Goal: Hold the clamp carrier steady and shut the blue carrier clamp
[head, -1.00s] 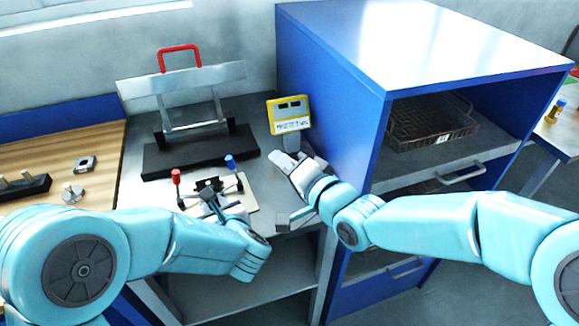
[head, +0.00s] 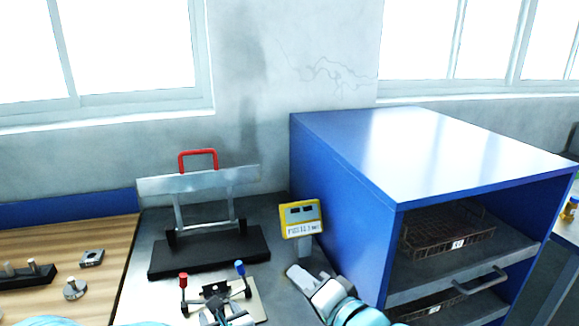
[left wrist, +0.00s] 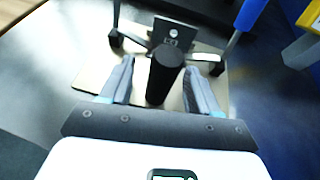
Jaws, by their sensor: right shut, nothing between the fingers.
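The clamp carrier (head: 256,303) is a pale plate on the grey bench, with a dark block and post between two levers. The blue carrier clamp (head: 240,269) stands with its handle upright on the right; its blue handle (left wrist: 251,13) also shows in the left wrist view. A red-handled clamp (head: 184,282) stands upright on the left. My left gripper (head: 221,309) is over the carrier. In the left wrist view its open fingers stand either side of the black post (left wrist: 167,72), with gaps visible. My right gripper (head: 297,274) is shut and empty, right of the blue clamp.
A yellow display unit (head: 302,219) stands just behind my right gripper. A black base with a metal frame and red handle (head: 198,155) stands behind the carrier. A blue cabinet (head: 343,215) closes off the right side. Small metal parts (head: 75,289) lie on the wooden top at left.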

